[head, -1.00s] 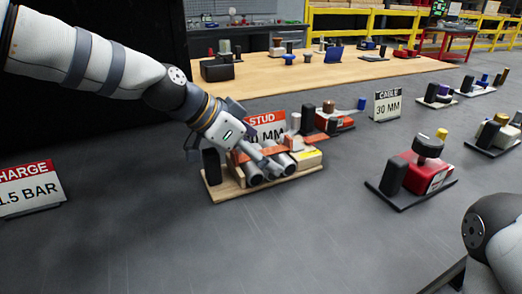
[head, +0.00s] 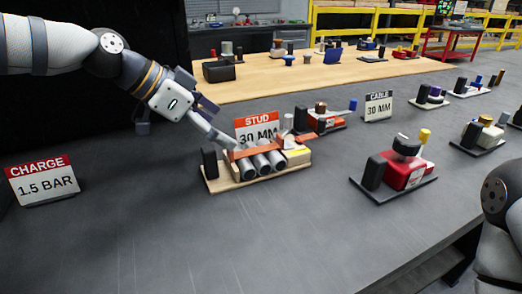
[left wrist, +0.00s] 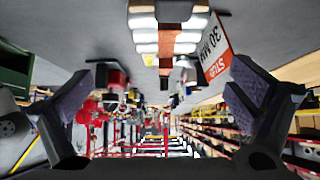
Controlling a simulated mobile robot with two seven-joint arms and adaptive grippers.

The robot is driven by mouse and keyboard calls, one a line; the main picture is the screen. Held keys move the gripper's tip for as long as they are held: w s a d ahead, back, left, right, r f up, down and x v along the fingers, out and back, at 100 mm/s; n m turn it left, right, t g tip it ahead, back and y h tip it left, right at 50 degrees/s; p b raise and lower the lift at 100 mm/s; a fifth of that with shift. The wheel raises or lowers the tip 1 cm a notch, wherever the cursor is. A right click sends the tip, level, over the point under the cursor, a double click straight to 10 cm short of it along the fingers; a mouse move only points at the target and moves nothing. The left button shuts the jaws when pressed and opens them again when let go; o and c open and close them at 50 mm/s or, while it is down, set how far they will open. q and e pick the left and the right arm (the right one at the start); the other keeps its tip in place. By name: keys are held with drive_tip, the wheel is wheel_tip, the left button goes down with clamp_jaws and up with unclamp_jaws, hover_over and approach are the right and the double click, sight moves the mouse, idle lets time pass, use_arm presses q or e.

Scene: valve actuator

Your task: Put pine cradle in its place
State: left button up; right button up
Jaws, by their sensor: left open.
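The pine cradle (head: 213,184) is a pale wood base on the grey tabletop, carrying several grey cylinders (head: 262,163) side by side. An orange-brown bar lies across them, and a black post stands at its left end. My left gripper (head: 185,114) is open and empty, up and left of the cradle and apart from it. In the left wrist view, its spread fingers (left wrist: 165,110) have nothing between them close up; the cylinders (left wrist: 168,36) show upside down at the top. My right gripper is out of view.
A red STUD 30 MM sign (head: 257,130) stands right behind the cradle. A CHARGE sign (head: 42,180) is at left, a CABLE sign (head: 378,106) at right. A red block on a black base (head: 398,172) stands to the right. The front tabletop is clear.

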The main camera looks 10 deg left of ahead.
sight(257, 149)
use_arm(q)
drive_tip(key=x, duration=0.3)
drive_tip(key=a+f+x, duration=0.1)
drive_tip(key=x, duration=0.1)
drive_tip(key=shift+w+d+f+b, duration=0.15)
drive_tip(key=shift+w+f+b, duration=0.05)
drive_tip(key=shift+w+b, duration=0.1)
drive_tip(key=x, duration=0.5)
drive_tip(key=shift+w+d+r, duration=0.15)
drive_tip(key=shift+w+d, duration=0.25)
drive_tip(key=shift+s+r, duration=0.1)
drive_tip(key=shift+r, duration=0.05)
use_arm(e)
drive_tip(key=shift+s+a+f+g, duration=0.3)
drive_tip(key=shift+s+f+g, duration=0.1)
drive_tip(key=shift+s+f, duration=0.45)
use_arm(q)
drive_tip(key=c, duration=1.8)
